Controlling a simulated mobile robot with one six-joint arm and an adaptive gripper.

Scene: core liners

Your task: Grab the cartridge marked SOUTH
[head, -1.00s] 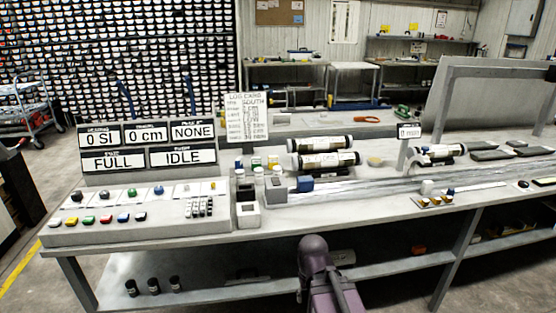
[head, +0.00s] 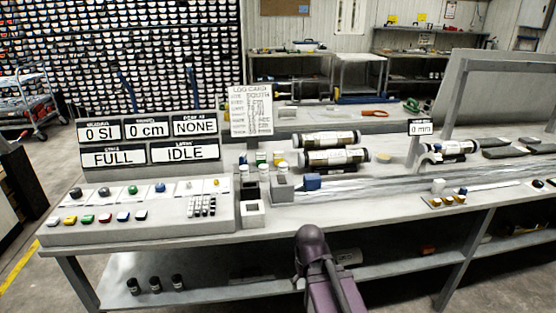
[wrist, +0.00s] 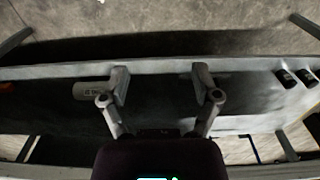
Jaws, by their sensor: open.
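A pale cylinder lies on the lower shelf (head: 348,257); a similar one with blurred lettering shows in the wrist view (wrist: 90,92), left of my gripper. I cannot tell which is marked SOUTH. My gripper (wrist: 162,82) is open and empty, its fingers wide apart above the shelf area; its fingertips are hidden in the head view.
A button panel (head: 135,210) fills the left end; displays read FULL and IDLE. Several dark cups (head: 155,284) stand on the lower shelf, left. Bench legs flank it.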

